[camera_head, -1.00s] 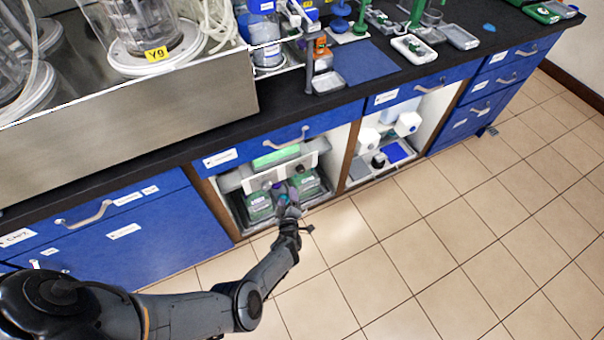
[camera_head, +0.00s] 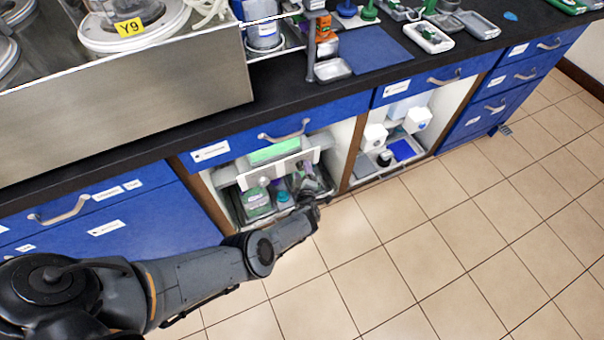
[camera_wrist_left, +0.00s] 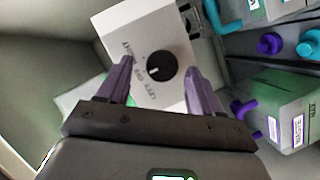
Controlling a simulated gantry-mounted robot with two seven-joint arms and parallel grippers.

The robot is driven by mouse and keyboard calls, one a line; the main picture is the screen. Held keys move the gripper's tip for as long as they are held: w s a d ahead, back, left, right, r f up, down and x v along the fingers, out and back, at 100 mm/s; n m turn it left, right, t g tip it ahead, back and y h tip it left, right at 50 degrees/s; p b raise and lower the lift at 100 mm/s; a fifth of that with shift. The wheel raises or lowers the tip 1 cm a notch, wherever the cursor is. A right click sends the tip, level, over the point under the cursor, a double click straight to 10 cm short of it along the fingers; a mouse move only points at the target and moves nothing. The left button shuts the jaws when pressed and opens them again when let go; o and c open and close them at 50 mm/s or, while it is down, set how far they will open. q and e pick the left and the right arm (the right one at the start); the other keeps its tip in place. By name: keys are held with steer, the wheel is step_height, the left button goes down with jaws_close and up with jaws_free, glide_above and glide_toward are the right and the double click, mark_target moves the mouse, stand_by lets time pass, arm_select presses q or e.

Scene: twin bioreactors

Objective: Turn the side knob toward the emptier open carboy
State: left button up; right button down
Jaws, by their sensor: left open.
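A pale box with a round black knob (camera_wrist_left: 160,66) shows in the left wrist view. Printing beside the knob appears to read LEFT, OFF and RIGHT; its white mark sits on the side toward OFF. My left gripper (camera_wrist_left: 157,70) is open, one purple finger on each side of the knob; I cannot tell whether they touch it. In the head view it (camera_head: 306,190) reaches into the low cabinet bay. A green-tinted carboy (camera_head: 256,203) stands there, and a second (camera_head: 308,181) is partly hidden by my gripper. A carboy labelled WASTE (camera_wrist_left: 281,118) also shows in the wrist view; liquid levels are unclear.
Teal and purple caps (camera_wrist_left: 269,44) crowd the right of the wrist view. Wooden cabinet uprights (camera_head: 350,155) bound the bay, with a blue drawer (camera_head: 285,130) above. The neighbouring bay holds white bottles (camera_head: 375,137). The tiled floor (camera_head: 450,230) is clear.

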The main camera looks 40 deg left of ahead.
arm_select(q)
steer(key=shift+w+a+f, duration=0.2)
steer(key=shift+a+f, duration=0.05)
steer(key=shift+a, duration=0.05)
steer(key=shift+w+a+r, duration=0.1)
steer(key=shift+w, duration=0.1)
steer(key=shift+s, duration=0.1)
steer(key=c, duration=1.1)
steer(key=shift+o, duration=0.2)
